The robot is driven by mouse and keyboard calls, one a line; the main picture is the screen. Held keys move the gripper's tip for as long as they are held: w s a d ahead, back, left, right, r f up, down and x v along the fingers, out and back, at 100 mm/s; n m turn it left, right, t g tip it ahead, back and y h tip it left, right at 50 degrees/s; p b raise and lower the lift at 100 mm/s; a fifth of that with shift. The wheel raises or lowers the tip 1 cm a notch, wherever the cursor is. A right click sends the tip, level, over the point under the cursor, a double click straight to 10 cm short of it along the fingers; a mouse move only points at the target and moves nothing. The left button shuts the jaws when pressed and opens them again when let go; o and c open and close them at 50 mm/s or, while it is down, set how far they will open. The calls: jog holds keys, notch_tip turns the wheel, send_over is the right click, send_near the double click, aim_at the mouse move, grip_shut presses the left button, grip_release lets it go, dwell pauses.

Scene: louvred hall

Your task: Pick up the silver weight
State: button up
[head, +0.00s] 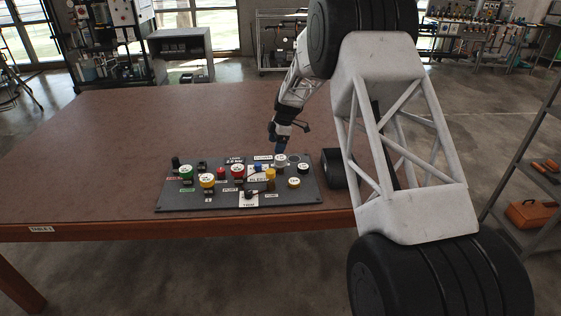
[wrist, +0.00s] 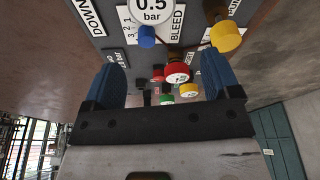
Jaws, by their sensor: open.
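I cannot make out a silver weight for certain in either view. A pale round piece (head: 281,158) sits at the back edge of the grey control panel (head: 225,203), just below my gripper (head: 281,143) in the head view; it is too small to identify. In the wrist view my gripper (wrist: 165,78) is open, its two blue fingers wide apart with nothing held between them. Beyond the fingers are a red knob (wrist: 177,72), a yellow knob (wrist: 189,90) and a blue knob (wrist: 147,37) on the panel.
The panel carries several coloured knobs, including a green one (head: 186,172), and a dial marked 0.5 bar (wrist: 152,10). The brown table (head: 130,125) is bare to the left and behind.

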jog(key=m, duration=0.2)
jog(key=d+f+m+y, duration=0.1)
jog(key=m, duration=0.1)
jog(key=s+d+m, duration=0.1)
jog(key=m, duration=0.1)
jog(key=shift+s+f+y, duration=0.1)
jog(key=shift+f+y, duration=0.05)
jog(key=shift+y, duration=0.15)
jog(key=f+m+y, duration=0.1)
jog(key=m, duration=0.5)
jog(key=m+t+y, duration=0.6)
jog(key=m+y, duration=0.1)
jog(key=m, duration=2.4)
send_near(281, 157)
jog(key=shift+a+f, duration=0.1)
jog(key=shift+a, duration=0.2)
jog(key=shift+x, duration=1.35)
jog(key=shift+x, duration=2.55)
